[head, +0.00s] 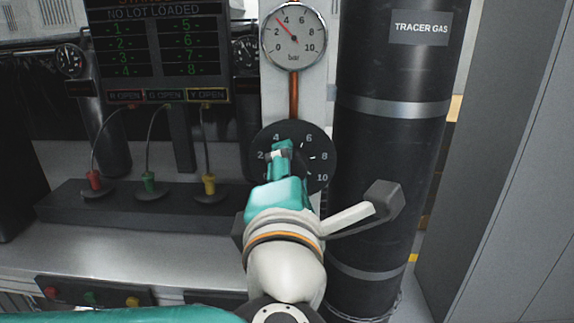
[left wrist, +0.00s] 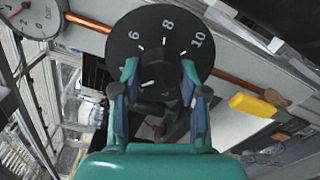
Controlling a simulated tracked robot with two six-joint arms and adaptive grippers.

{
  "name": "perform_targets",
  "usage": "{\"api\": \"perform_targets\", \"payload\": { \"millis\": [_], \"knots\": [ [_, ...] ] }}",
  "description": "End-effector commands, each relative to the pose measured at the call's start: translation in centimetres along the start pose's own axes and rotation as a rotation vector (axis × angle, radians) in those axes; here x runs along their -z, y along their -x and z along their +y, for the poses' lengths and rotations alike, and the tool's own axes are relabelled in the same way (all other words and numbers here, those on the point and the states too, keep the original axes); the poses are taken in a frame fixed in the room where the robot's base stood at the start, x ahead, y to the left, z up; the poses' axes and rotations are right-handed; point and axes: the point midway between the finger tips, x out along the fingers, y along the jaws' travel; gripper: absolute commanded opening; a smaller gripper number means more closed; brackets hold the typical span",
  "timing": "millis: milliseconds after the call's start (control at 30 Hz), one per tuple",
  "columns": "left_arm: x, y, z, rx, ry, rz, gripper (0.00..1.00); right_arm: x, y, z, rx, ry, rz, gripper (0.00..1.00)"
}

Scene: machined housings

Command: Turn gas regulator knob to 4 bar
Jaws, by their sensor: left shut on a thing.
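The regulator's black round dial (head: 322,152) carries white numbers, with 2, 4, 6, 8 and 10 showing in the head view. The dial (left wrist: 128,40) also fills the top of the left wrist view. My left gripper (head: 280,150) covers the dial's middle and is shut on the dark knob (left wrist: 155,92), one finger on each side. The gripper and arm hide most of the knob in the head view, and I cannot tell its setting. The white pressure gauge (head: 294,50) above has its red needle between 2 and 4 bar. My right gripper is not in view.
A black gas cylinder (head: 390,75) labelled TRACER GAS stands close right of the dial. A copper pipe (head: 294,97) joins gauge and dial. Red, green and yellow plugs (head: 209,184) with cables stand on a dark ledge at left, below a display (head: 155,45).

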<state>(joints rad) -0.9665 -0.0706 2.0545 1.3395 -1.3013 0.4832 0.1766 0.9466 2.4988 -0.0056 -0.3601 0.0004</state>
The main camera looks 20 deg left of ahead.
Motion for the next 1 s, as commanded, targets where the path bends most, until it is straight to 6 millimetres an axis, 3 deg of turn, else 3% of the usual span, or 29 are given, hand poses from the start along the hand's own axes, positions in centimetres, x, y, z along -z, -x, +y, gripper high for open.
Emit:
{"api": "perform_targets", "payload": {
  "millis": [400, 1000],
  "knots": [
    [-0.1, 0.0, -0.1, 0.004, -0.28, -0.001, 0.08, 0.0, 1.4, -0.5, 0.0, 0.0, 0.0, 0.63],
    [0.0, 0.0, -0.3, 0.006, -0.347, -0.001, 0.08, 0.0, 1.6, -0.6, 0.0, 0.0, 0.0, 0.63]
  ]
}}
